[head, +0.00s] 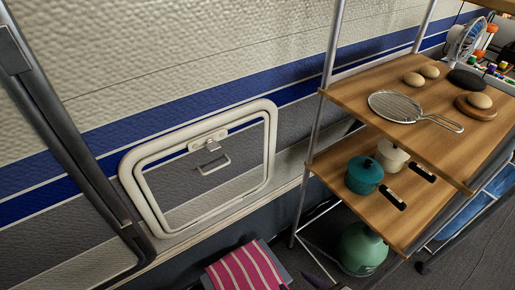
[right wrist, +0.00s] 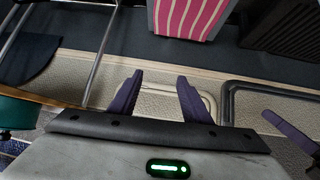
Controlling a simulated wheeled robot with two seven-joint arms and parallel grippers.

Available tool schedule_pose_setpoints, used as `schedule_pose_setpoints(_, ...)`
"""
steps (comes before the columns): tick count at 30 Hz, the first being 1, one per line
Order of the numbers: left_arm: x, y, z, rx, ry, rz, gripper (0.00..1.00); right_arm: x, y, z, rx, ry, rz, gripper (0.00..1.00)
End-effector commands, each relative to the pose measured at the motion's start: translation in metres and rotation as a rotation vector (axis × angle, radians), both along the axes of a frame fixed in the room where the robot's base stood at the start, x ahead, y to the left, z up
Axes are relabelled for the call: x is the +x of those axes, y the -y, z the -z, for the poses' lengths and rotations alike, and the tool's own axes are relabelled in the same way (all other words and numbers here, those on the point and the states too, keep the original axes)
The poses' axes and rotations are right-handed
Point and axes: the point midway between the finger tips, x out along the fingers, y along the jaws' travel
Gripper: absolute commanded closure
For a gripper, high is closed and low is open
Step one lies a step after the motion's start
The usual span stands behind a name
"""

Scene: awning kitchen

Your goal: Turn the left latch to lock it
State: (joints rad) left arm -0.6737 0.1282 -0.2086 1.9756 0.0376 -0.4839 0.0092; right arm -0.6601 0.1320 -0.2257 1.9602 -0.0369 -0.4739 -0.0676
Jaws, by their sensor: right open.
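A pale-framed hatch (head: 270,150) is closed in the striped wall, left of centre in the head view. One latch (head: 211,145) with a small grey lever shows at its top edge, above a loop handle (head: 213,164). I see no second latch, and the lever's exact turn is too small to tell. My right gripper (right wrist: 159,88) is open and empty in the right wrist view, with the hatch frame (right wrist: 208,104) partly behind its fingers. The gripper is apart from the latch. A purple finger (right wrist: 290,130) at the right edge seems to be my left gripper; its jaws cannot be judged.
A wooden shelf rack (head: 345,90) stands right of the hatch, holding a strainer (head: 395,106), a teal pot (head: 364,176) and a pale pot (head: 391,155). A green gas bottle (head: 361,248) is underneath. A striped pink seat (head: 245,272) lies below the hatch. A dark-framed door (head: 70,140) is at left.

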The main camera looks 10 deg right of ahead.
Motion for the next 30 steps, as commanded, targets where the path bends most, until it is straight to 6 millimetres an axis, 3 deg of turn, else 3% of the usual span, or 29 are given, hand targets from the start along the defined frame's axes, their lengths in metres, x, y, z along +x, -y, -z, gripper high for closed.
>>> schedule_pose_setpoints(5, -0.008, -0.001, -0.004, 0.0, -0.018, -0.003, 1.0, 0.061, -0.009, -0.046, -0.5, 0.28, -0.363, 0.56)
schedule_pose_setpoints(9, -0.014, -0.003, -0.004, 0.002, -0.034, -0.007, 1.0, 0.114, -0.028, -0.104, -1.114, 0.566, -0.709, 0.56)
schedule_pose_setpoints(12, -0.014, -0.006, -0.008, 0.002, -0.031, -0.012, 1.0, 0.142, -0.048, -0.146, -1.575, 0.738, -0.904, 0.56)
schedule_pose_setpoints(18, -0.015, -0.011, -0.012, 0.007, -0.032, -0.02, 1.0, 0.168, -0.088, -0.206, -2.342, 0.937, -1.109, 0.56)
schedule_pose_setpoints(21, -0.016, -0.013, -0.01, 0.01, -0.037, -0.02, 1.0, 0.172, -0.101, -0.22, -2.578, 0.97, -1.142, 0.56)
schedule_pose_setpoints(24, -0.017, -0.013, -0.011, 0.01, -0.038, -0.021, 1.0, 0.175, -0.108, -0.227, -2.705, 0.98, -1.151, 0.56)
schedule_pose_setpoints(30, -0.016, -0.013, -0.014, 0.008, -0.036, -0.021, 1.0, 0.196, -0.118, -0.23, -2.743, 0.98, -1.151, 0.56)
